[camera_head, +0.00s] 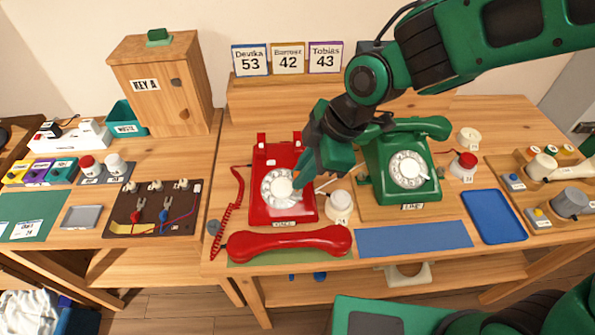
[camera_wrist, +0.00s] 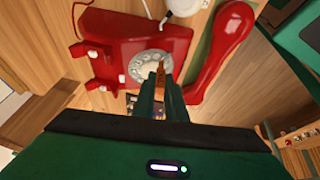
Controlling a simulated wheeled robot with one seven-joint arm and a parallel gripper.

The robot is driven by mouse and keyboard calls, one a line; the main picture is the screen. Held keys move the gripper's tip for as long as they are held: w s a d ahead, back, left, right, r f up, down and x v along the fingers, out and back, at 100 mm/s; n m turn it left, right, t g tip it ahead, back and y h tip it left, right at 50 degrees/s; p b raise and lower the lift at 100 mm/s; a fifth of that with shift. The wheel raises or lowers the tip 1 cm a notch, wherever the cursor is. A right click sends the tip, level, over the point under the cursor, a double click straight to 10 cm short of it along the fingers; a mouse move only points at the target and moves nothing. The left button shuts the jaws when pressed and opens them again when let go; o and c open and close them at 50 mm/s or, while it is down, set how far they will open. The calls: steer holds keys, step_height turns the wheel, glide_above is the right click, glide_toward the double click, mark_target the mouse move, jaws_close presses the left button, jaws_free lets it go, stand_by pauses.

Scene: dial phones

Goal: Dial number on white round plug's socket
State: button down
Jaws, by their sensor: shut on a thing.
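The red phone (camera_head: 262,205) stands mid-table with its white dial (camera_head: 270,192) facing up. Its red handset (camera_head: 290,243) lies off the hook in front of it. My gripper (camera_head: 302,182) is over the right part of this dial. In the wrist view my gripper (camera_wrist: 163,90) is shut on a thin, wood-coloured pointed piece (camera_wrist: 160,72), whose tip is at the dial (camera_wrist: 143,64); whether it touches is unclear. The plug board (camera_head: 150,228) on the left carries white fittings and red, blue and yellow leads; which plug is round is too small to tell.
Name cards read Devika 53 (camera_head: 249,60), 42 (camera_head: 288,59) and Tobias 43 (camera_head: 325,58). A green phone (camera_head: 375,180) with its handset on stands right of the red one. A white cup-like piece (camera_head: 340,205) sits between them. A blue tray (camera_head: 493,217) is further right.

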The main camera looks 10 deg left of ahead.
steer(key=shift+r, duration=0.15)
stand_by(0.4)
step_height(320, 180, up, 6)
steer(key=s, duration=0.2)
steer(key=shift+s+d, duration=0.35)
steer(key=shift+s, duration=0.05)
